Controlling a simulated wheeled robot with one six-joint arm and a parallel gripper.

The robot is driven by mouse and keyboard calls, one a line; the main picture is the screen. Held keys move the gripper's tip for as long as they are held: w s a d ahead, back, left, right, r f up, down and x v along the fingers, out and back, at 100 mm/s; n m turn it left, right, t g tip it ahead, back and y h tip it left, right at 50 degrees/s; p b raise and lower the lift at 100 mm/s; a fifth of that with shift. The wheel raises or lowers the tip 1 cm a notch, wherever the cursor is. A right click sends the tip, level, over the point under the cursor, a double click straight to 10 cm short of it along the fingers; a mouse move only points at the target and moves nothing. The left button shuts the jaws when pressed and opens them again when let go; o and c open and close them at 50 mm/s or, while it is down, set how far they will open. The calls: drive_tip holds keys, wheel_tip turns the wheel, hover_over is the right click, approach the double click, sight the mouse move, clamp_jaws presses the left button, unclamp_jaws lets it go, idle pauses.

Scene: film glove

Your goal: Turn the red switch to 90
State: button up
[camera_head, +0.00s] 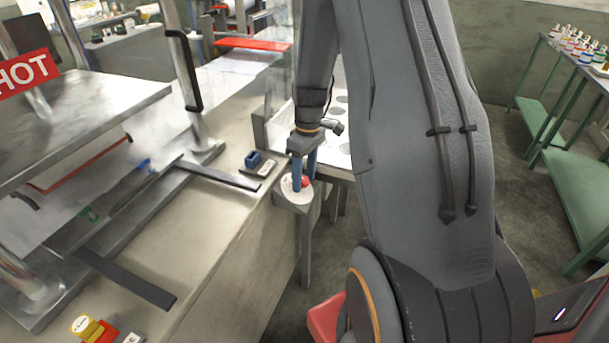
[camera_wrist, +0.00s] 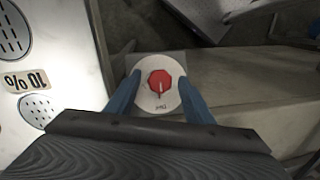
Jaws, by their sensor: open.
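The red switch (camera_wrist: 160,83) is a red knob with a pale pointer line, set on a round white dial plate (camera_wrist: 147,101). In the wrist view the pointer line runs roughly up and down the picture; the dial's lettering is too small to read surely. In the head view the red switch (camera_head: 304,182) is partly hidden by my fingers. My gripper (camera_head: 304,180) is open over the dial, with one blue finger on each side of the knob. In the wrist view the fingertips (camera_wrist: 160,78) show a gap on both sides of the knob.
A perforated pale panel (camera_wrist: 55,50) labelled "10%" lies beside the dial. A blue switch (camera_head: 254,160) sits on the metal bench at left, and a yellow knob (camera_head: 88,328) is near its front. A press with a "HOT" sign (camera_head: 25,73) stands at left.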

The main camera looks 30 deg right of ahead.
drive_tip(key=c, duration=1)
drive_tip(key=shift+c, duration=0.2)
drive_tip(key=m+y, duration=0.2)
drive_tip(key=m, duration=0.1)
drive_tip(key=shift+w+d+g, duration=0.1)
drive_tip(key=shift+d+g, duration=0.1)
drive_tip(key=shift+g, duration=0.1)
drive_tip(key=m+y, duration=0.1)
drive_tip(key=m, duration=0.1)
drive_tip(key=m+y+b, duration=0.1)
drive_tip(key=m, duration=0.2)
drive_tip(key=shift+d+f, duration=0.1)
drive_tip(key=shift+d, duration=0.1)
drive_tip(key=m+y, duration=0.1)
drive_tip(key=m, duration=0.1)
drive_tip(key=m+t+y, duration=0.1)
drive_tip(key=m, duration=0.1)
drive_tip(key=shift+d+f+m+y+b, duration=0.1)
drive_tip(key=shift+d+m+y+b, duration=0.05)
drive_tip(key=shift+m+y+b, duration=0.2)
drive_tip(key=shift+s+m+t+y, duration=0.1)
drive_tip(key=shift+m+t+y, duration=0.25)
drive_tip(key=shift+m, duration=0.65)
drive_tip(key=shift+s+m+t+y, duration=0.15)
drive_tip(key=shift+m+t, duration=0.3)
drive_tip(key=shift+m, duration=0.5)
